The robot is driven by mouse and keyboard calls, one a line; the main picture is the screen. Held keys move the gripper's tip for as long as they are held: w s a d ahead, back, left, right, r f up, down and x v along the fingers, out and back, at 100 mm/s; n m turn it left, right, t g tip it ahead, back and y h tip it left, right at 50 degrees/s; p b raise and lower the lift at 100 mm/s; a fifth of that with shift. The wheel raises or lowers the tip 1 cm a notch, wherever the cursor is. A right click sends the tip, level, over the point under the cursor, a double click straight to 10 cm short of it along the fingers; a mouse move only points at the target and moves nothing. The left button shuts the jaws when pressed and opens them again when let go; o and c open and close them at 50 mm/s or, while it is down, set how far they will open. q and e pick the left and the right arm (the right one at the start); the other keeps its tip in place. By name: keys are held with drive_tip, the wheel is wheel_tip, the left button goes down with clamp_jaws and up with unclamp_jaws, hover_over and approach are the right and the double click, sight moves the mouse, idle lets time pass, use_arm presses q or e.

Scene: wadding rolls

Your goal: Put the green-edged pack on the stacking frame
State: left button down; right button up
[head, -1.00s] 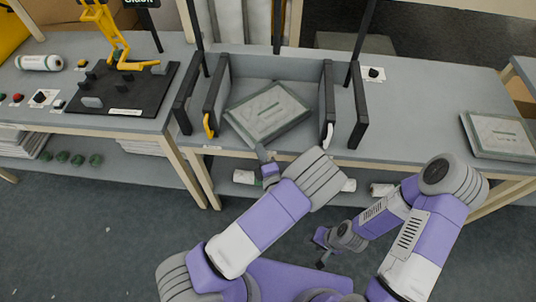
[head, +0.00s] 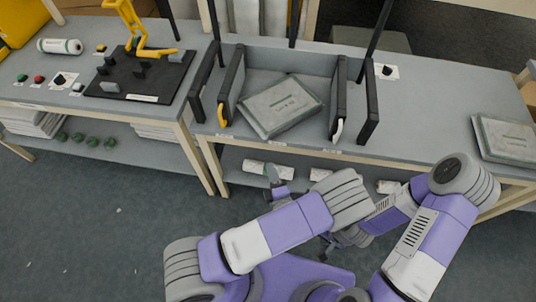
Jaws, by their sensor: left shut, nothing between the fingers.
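A grey-white pack with a thin greenish edge (head: 281,107) lies skewed inside what looks like the stacking frame, a grey-backed bay with black side panels (head: 342,95). A second, similar pack with a green edge (head: 508,138) lies flat on the table at the far right. My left gripper (head: 273,177) is shut and empty, below and in front of the table's front edge, apart from the pack. My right gripper (head: 325,254) is low over the floor, mostly hidden behind my arms, so its jaws cannot be judged.
A yellow clamp device on a black plate (head: 140,82) stands on the left table. A white roll (head: 60,46) and several buttons are beside it. Rolls (head: 264,168) lie on the shelf below.

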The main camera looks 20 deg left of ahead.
use_arm(q)
drive_tip(key=shift+v, duration=1.3)
